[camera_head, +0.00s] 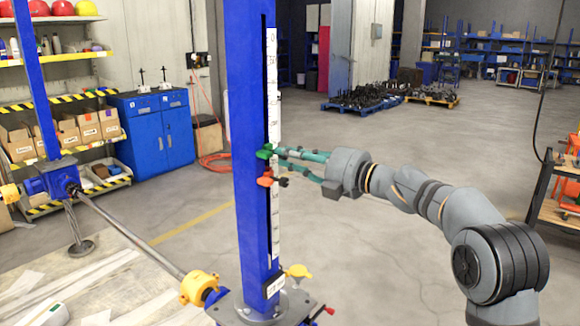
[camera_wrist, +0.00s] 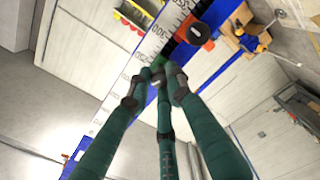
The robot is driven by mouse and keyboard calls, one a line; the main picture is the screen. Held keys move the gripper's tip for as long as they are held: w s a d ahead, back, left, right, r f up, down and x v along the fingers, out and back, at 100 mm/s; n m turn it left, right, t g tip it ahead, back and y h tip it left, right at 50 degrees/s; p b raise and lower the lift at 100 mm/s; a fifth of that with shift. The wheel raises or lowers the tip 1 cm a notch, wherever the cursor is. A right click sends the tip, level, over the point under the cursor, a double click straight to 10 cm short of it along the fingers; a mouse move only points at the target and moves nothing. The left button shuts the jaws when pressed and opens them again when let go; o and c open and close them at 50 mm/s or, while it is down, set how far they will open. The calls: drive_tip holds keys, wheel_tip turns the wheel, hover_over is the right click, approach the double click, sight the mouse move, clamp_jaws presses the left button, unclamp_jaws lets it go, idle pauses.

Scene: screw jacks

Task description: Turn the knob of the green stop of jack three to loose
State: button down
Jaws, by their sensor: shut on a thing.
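The blue column (camera_head: 248,120) of a jack stands upright in the middle of the head view, with a white scale strip (camera_head: 272,110) along it. The green stop (camera_head: 264,152) sits on the column at mid-height. My gripper (camera_head: 281,153) reaches it from the right with its teal fingers, shut on the stop's knob. The fingertips hide the knob in the head view. In the wrist view the fingertips (camera_wrist: 161,76) close together at the green stop (camera_wrist: 158,61), of which only a small part shows. Whether the knob is tight or loose cannot be told.
An orange-red stop (camera_head: 265,181) with a dark knob sits just below the green one, close to my fingers; it also shows in the wrist view (camera_wrist: 207,42). A yellow part (camera_head: 298,271) is near the column's foot.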

drive_tip(key=shift+f+n+b, duration=0.15)
drive_tip(key=shift+n+b, duration=4.55)
drive_tip(key=shift+n, duration=4)
drive_tip(key=c, duration=1.7)
unclamp_jaws()
drive_tip(key=shift+o, duration=0.6)
